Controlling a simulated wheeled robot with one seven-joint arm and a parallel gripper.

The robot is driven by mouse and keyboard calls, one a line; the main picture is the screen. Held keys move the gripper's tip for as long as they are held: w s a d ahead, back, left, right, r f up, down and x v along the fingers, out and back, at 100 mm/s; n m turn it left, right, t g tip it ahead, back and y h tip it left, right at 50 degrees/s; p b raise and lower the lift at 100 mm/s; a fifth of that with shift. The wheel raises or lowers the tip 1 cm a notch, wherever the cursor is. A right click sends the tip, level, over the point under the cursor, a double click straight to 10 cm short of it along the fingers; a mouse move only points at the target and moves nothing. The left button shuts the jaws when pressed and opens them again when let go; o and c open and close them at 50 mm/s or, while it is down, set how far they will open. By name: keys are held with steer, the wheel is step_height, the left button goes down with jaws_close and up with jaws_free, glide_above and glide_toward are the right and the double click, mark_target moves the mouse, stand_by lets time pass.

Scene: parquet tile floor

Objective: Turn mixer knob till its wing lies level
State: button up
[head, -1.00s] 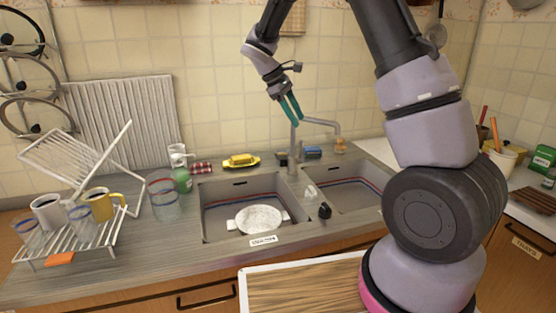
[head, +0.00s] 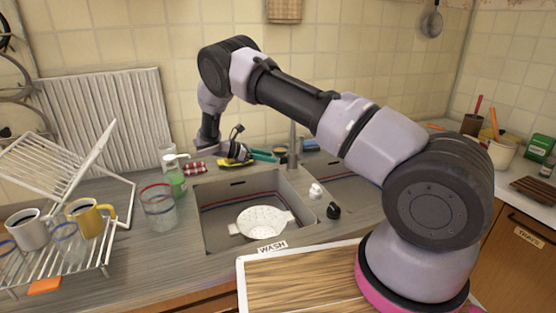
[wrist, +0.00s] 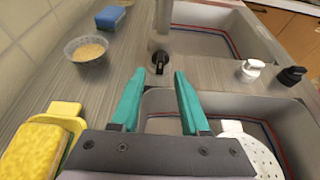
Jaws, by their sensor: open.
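The grey tap (head: 292,147) stands behind the sink; its column also shows in the wrist view (wrist: 162,22). At its base a dark knob (wrist: 159,62) has a narrow wing pointing toward my gripper in the wrist view. A white knob (wrist: 252,70) and a black knob (wrist: 291,75) stand on the divider between the basins; the head view also shows the white knob (head: 316,190) and the black knob (head: 333,211). My gripper (wrist: 155,82) is open and empty, its teal fingers apart and short of the dark knob. In the head view my gripper (head: 264,155) is low behind the left basin.
A yellow sponge on a dish (wrist: 38,150) lies close to the left of my gripper. A bowl (wrist: 87,51) and a blue sponge (wrist: 111,17) stand left of the tap. A soap bottle (head: 173,177) and glass (head: 158,205) stand further left.

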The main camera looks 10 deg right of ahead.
mark_target(283, 160)
steer(key=shift+x, duration=2.45)
jaws_close()
